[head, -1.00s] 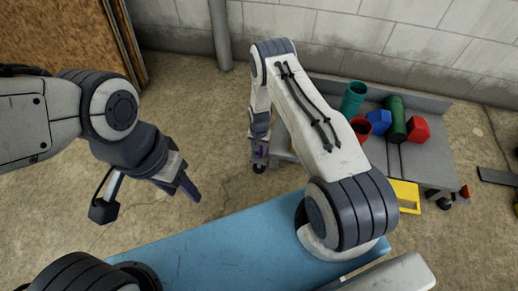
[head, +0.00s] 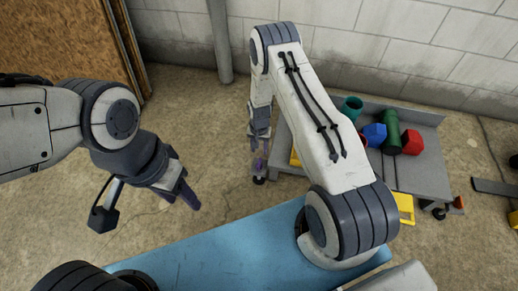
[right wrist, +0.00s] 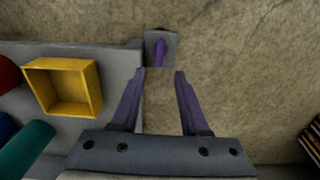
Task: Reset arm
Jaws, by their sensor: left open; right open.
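My left gripper (head: 188,192) is at the left of the head view, above bare floor, with purple fingers pointing down and right. It is open, with nothing seen between its fingers. My right gripper (head: 259,158) is left of the grey cart in the head view, partly hidden by its own wrist. In the right wrist view its two purple fingers (right wrist: 160,73) are spread apart and empty. Just beyond their tips is a small grey piece with a purple part (right wrist: 160,48), beside the cart's corner.
The grey cart (head: 425,172) holds a teal cup (head: 352,107), a blue piece (head: 375,134), a green cylinder (head: 391,132) and a red piece (head: 413,142). A yellow open bin (right wrist: 62,86) shows in the wrist view. Concrete floor (head: 190,105) is clear between the arms. A block wall stands behind.

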